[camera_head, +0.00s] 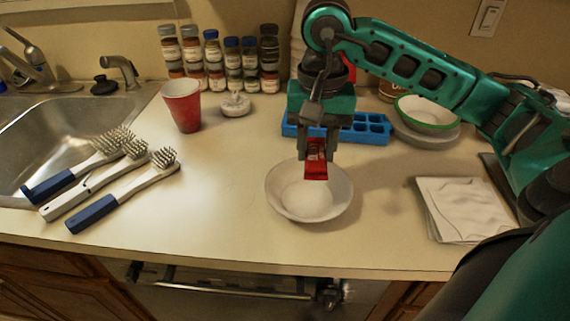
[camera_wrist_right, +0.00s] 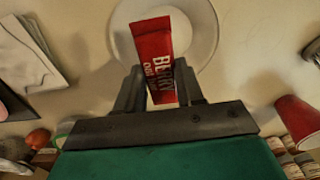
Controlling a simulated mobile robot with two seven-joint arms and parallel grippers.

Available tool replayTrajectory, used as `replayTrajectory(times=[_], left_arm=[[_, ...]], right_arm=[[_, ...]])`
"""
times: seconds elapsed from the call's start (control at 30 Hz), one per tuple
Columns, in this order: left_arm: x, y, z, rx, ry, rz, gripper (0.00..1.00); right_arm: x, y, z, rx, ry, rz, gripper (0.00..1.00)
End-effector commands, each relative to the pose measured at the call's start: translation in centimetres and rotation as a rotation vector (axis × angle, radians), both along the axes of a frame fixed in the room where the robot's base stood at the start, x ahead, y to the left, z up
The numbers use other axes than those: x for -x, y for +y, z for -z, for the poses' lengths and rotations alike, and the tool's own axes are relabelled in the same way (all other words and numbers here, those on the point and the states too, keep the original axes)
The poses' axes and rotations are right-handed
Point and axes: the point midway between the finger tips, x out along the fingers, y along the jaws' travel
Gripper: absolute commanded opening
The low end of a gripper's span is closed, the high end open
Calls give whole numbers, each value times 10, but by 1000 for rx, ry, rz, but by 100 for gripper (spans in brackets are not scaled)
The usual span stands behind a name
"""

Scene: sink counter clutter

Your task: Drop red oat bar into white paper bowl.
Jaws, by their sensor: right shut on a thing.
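The red oat bar (camera_head: 316,168) is held upright between the fingers of my right gripper (camera_head: 317,150), which is shut on it. In the right wrist view the bar (camera_wrist_right: 154,50) shows its "BERRY" lettering between the dark fingers (camera_wrist_right: 160,88). The white paper bowl (camera_head: 283,196) stands on the counter below the bar, and its rim (camera_wrist_right: 212,35) shows behind the bar in the wrist view. The bar overlaps the back part of the bowl in the head view; its exact height is hard to tell. My left gripper is not in view.
A blue tray (camera_head: 372,133) lies behind the bowl. A red cup (camera_head: 183,107) and several spice jars (camera_head: 212,62) stand at the back. Several brushes (camera_head: 121,199) lie left, by the sink (camera_head: 50,120). Papers (camera_head: 452,209) and a green-rimmed bowl (camera_head: 427,113) are right. Counter left of the bowl is clear.

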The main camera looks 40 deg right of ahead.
Motion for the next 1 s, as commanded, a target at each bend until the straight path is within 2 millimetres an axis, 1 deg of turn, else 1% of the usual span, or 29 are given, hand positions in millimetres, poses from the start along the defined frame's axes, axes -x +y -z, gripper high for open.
replayTrajectory(times=[0.03, 0.1, 0.27, 0.5, 0.7, 0.8, 1.0], left_arm=[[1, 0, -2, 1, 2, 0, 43], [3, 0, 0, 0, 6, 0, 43], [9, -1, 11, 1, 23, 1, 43], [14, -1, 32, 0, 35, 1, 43], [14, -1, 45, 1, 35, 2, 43], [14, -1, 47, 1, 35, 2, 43], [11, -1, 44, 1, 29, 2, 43]], right_arm=[[1, -5, -3, 3, 0, 25, 8], [2, -8, -4, 5, -2, 47, 8], [2, -8, 5, 4, -2, 54, 8], [2, -8, 32, 4, -2, 52, 8], [2, -8, 52, 4, -3, 51, 8], [2, -8, 56, 4, -3, 51, 8], [2, -8, 56, 4, -3, 51, 8]])
